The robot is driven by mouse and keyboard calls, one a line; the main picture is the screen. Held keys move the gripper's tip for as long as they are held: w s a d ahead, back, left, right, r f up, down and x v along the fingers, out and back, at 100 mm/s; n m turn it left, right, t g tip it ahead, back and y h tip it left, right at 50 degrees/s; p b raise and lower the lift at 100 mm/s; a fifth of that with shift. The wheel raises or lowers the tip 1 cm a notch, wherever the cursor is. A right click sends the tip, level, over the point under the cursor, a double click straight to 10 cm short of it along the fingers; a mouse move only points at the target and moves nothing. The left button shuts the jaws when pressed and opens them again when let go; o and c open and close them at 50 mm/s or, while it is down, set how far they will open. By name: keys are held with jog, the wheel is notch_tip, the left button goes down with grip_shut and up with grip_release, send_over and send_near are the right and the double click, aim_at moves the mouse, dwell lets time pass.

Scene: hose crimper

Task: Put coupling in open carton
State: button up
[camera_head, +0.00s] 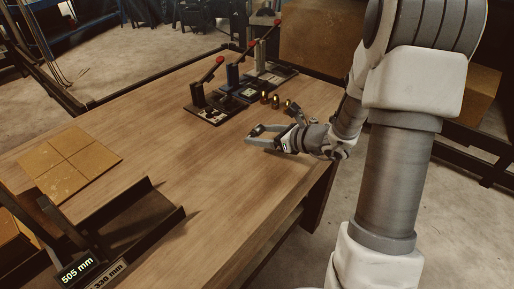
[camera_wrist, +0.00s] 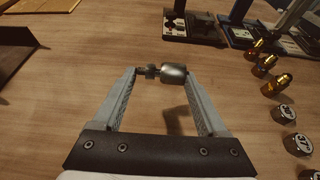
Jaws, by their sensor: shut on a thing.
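The coupling (camera_wrist: 174,75) is a small dark metal fitting, with a rounded sleeve on the right and a narrower nut-like part on the left. My gripper (camera_wrist: 160,76) is shut on it, and the coupling lies crosswise between the fingertips. A shadow on the table below suggests it is held above the wood. In the head view my gripper (camera_head: 263,138) is over the right part of the table; the coupling is small and dark there. Large brown cartons stand beyond the table, one at the back (camera_head: 322,40) and one at the right (camera_head: 480,98); I cannot tell whether either is open.
Lever presses with red knobs (camera_head: 212,100) stand at the table's far side. Brass fittings (camera_wrist: 264,65) and round dark pieces (camera_wrist: 284,113) lie right of my gripper. A flat tan panel (camera_head: 70,160) and dark angled trays (camera_head: 135,220) are at the left. Mid-table is clear.

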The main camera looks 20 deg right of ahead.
aim_at(257, 152)
jog(key=shift+w+a+f, duration=0.45)
jog(key=shift+a, duration=0.05)
jog(key=shift+f+b, duration=0.3)
jog(key=shift+f, duration=1.65)
jog(key=shift+f+b, duration=0.25)
jog(key=shift+b, duration=0.05)
jog(key=o, duration=1.3)
jog(key=shift+r, duration=0.1)
